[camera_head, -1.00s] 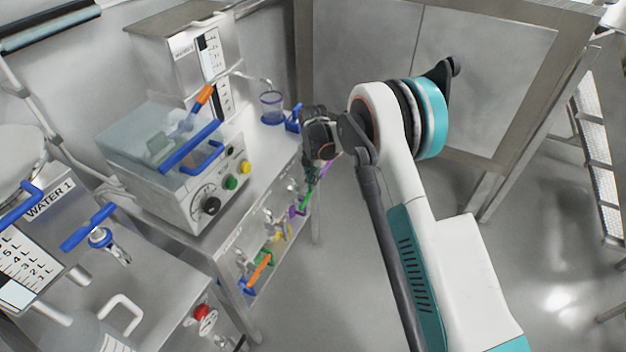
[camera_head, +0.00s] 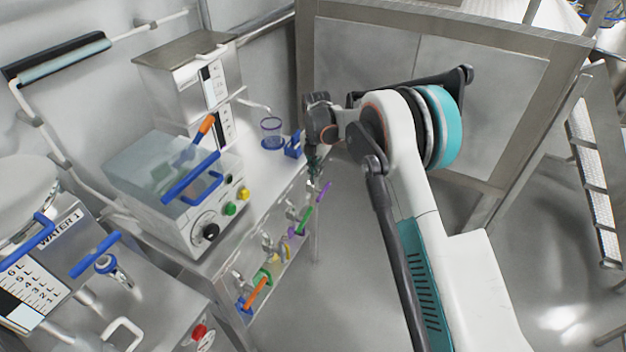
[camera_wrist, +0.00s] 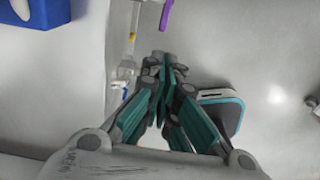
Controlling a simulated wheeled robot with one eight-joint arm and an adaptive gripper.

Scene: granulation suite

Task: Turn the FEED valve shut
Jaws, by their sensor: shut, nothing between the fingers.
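No FEED label is readable, so I cannot tell which valve is meant. Valves along the bench front have an orange handle (camera_head: 257,292), a green handle (camera_head: 303,220) and a purple handle (camera_head: 324,191). The purple handle also shows at the top of the wrist view (camera_wrist: 166,14). Another orange-handled lever (camera_head: 206,125) is by the hopper unit. My gripper (camera_head: 313,180) is near the right end of the bench front, close to the purple handle and apart from it. In the wrist view its fingers (camera_wrist: 164,58) are together and empty.
A machine with a clear cover (camera_head: 150,165) and several knobs stands on the bench. A clear cup (camera_head: 271,132) and a blue holder (camera_head: 294,146) sit at its far end. A WATER 1 tank (camera_head: 40,260) is at left. Floor right of the bench is open.

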